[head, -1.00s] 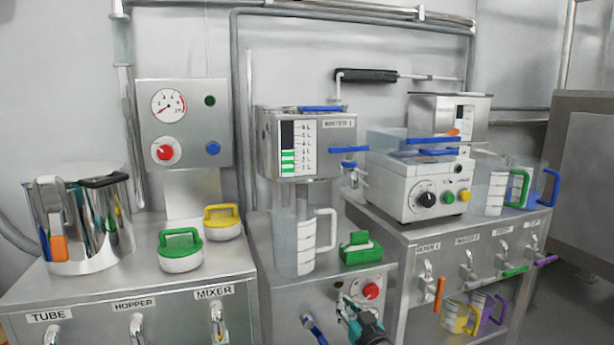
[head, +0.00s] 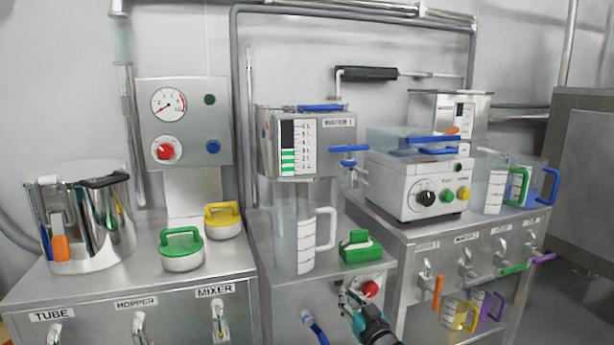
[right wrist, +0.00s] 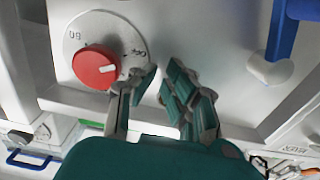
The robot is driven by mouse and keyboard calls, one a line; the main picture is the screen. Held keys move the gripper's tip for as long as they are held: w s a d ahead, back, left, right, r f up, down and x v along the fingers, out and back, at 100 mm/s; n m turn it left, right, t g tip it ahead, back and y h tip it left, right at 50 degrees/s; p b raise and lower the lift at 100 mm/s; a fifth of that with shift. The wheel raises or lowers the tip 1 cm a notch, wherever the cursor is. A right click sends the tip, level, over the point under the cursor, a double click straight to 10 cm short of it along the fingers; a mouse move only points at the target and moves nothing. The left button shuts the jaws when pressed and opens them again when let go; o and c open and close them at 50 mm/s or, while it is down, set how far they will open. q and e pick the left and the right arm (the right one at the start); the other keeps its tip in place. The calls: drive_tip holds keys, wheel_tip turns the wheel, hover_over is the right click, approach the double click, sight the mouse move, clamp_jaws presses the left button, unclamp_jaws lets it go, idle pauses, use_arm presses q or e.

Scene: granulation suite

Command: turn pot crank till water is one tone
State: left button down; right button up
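A shiny metal pot (head: 108,225) stands on the left cabinet. A black handle (head: 105,181) sits at its rim, and a grey part with an orange end (head: 61,247) hangs at its left side. I cannot tell which part is the crank. No water shows inside the pot. My right gripper (head: 347,292) is far right of the pot, at the front of the middle cabinet beside a red knob (head: 371,288). In the right wrist view its fingers (right wrist: 158,75) are apart and empty, just right of the red knob (right wrist: 95,67). My left gripper is out of view.
A clear jug (head: 293,245) and a green-handled block (head: 360,247) stand on the middle cabinet. Green-lidded (head: 181,252) and yellow-lidded (head: 223,222) pots stand right of the metal pot. A black-gripped bar (head: 366,74) is on the wall. A blue handle (right wrist: 284,32) is right of my fingers.

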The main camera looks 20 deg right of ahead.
drive_tip(key=shift+o, duration=1)
